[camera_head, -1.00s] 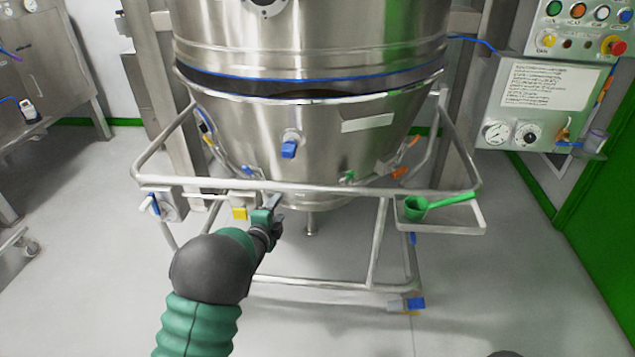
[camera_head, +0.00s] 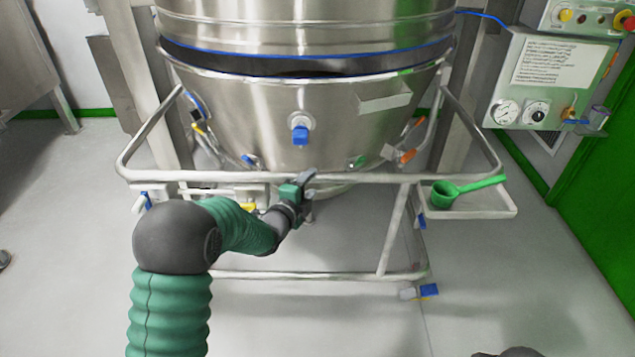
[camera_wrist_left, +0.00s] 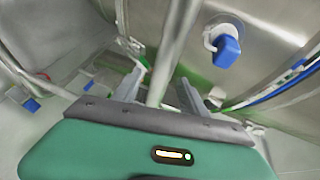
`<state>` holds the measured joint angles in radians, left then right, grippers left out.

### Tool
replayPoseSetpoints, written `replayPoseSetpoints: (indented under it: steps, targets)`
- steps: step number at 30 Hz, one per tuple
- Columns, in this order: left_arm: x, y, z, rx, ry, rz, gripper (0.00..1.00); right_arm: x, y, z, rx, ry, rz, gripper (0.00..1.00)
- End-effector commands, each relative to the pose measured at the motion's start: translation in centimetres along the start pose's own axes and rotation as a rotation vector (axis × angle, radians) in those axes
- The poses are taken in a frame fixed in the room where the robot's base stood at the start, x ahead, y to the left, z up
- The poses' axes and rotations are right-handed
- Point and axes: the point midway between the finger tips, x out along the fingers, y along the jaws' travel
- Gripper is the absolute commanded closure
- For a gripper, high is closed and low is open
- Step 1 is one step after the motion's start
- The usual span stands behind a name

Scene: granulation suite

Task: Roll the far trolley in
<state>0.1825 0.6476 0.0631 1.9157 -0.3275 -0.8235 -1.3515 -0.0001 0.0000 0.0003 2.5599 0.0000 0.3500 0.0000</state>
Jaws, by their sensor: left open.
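The trolley is a tubular steel frame with a front rail (camera_head: 400,178) and a conical steel bowl (camera_head: 250,125) in it. The bowl sits beneath a steel vessel (camera_head: 310,25), with a dark gap between their rims. My left gripper (camera_head: 304,180) is at the middle of the front rail. In the left wrist view its two fingers (camera_wrist_left: 160,95) are apart, with a steel bar (camera_wrist_left: 168,50) running between them; contact is not clear. A blue-capped port (camera_head: 300,134) is on the bowl's front. My right gripper is not in view.
A green scoop (camera_head: 465,189) lies on a side tray (camera_head: 490,211) at the trolley's right. A control box with gauges (camera_head: 540,80) is on the right by the green wall. A caster (camera_head: 420,292) shows low at the frame's right. Grey floor (camera_head: 300,325) in front is clear.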

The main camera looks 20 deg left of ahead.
Motion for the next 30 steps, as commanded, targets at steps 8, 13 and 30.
replayPoseSetpoints:
  steps: [8, 13, 30]
  targets:
    - [4.6, 0.1, -0.3, 0.003, 0.002, 0.0, 0.5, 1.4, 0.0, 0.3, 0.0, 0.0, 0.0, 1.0]
    - [4.9, -0.1, -0.2, 0.001, 0.002, -0.001, 0.5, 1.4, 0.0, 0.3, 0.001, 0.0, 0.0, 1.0]
    - [4.9, 0.1, -0.3, 0.001, 0.004, 0.002, 1.0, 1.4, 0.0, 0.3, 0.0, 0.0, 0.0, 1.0]
